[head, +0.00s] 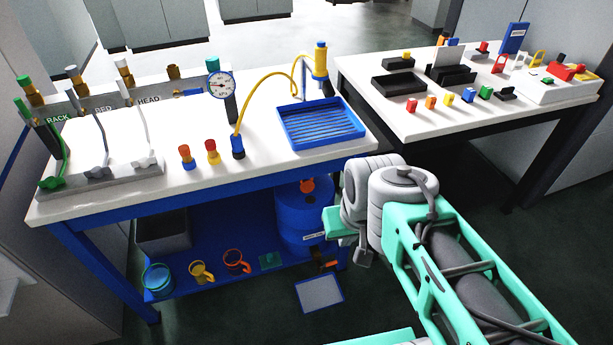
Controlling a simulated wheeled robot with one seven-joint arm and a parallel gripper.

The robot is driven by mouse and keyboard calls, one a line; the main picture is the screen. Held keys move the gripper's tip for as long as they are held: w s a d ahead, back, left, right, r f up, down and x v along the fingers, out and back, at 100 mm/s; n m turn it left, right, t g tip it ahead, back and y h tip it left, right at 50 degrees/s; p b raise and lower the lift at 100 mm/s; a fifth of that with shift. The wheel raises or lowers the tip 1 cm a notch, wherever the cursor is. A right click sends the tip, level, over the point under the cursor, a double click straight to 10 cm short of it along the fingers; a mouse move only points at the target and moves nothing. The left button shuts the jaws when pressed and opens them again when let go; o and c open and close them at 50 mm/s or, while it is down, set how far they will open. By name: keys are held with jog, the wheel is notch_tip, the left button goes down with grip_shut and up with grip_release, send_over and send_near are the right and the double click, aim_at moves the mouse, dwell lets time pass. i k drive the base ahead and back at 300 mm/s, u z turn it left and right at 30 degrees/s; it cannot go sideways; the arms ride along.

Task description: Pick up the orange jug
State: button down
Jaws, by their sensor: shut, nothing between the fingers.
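The orange jug (236,261) stands on the blue lower shelf under the left bench, with its open top facing up and a handle at its side. A yellow jug (201,272) stands to its left, and a teal jug (158,278) farther left. My arm reaches in from the lower right, and its bent joint is in front of the bench's right end, well to the right of the orange jug. I cannot make out my gripper; the arm's far end is hidden behind its own joints. Nothing covers the orange jug.
A blue drum (303,218) stands on the shelf right of the jugs, and a grey bin (163,232) at the back left. The blue bench frame (120,220) overhangs the shelf. A pale panel (319,292) is low in front. Open floor lies before the shelf.

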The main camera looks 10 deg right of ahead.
aim_at(232, 259)
jog(key=z, duration=1.35)
jog(key=i, duration=0.9)
jog(key=u, duration=4.45)
